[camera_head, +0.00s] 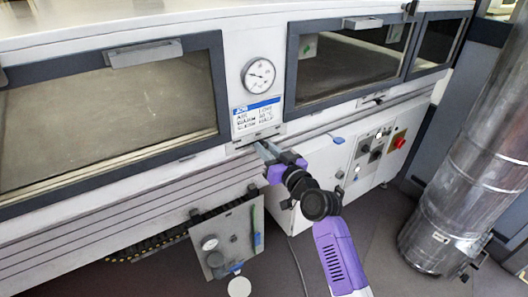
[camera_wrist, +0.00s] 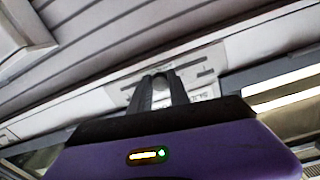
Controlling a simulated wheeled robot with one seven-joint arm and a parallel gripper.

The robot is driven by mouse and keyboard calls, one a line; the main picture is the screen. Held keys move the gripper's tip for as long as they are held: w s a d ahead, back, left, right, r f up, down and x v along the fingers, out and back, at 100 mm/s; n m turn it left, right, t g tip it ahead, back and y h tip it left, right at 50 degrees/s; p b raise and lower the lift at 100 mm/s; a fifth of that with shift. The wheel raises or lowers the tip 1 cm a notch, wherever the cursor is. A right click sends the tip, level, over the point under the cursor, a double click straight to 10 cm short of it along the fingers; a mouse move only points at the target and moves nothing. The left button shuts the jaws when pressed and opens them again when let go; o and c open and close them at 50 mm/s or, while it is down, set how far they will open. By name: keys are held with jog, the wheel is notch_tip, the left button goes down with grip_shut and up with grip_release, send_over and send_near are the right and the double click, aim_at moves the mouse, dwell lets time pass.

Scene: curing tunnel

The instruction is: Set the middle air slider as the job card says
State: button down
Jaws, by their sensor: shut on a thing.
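The job card (camera_head: 257,115), white with a blue "JOB" header, is on the white front panel between two windows. Its blurred first line seems to read "AIR LOW"; the lines below are hard to read. The middle air slider has a pale slotted plate (camera_wrist: 127,88) on the ledge just below the card. My gripper (camera_head: 264,148) reaches this plate from the front and is shut on the slider's knob. In the wrist view my gripper's dark fingers (camera_wrist: 159,78) meet over the plate. They hide the knob, so its place along the slot cannot be told.
A round gauge (camera_head: 259,74) sits above the card. To the right is a control box (camera_head: 374,150) with knobs and a red button (camera_head: 399,139). A small panel (camera_head: 226,238) hangs low at left. A large silver duct (camera_head: 468,165) stands at right.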

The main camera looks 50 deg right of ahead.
jog(key=c, duration=1.2)
grip_release()
jog(key=shift+c, duration=0.2)
jog(key=b+v, duration=0.1)
jog(key=v, duration=0.6)
jog(key=shift+s, duration=0.4)
jog(key=shift+a, duration=0.15)
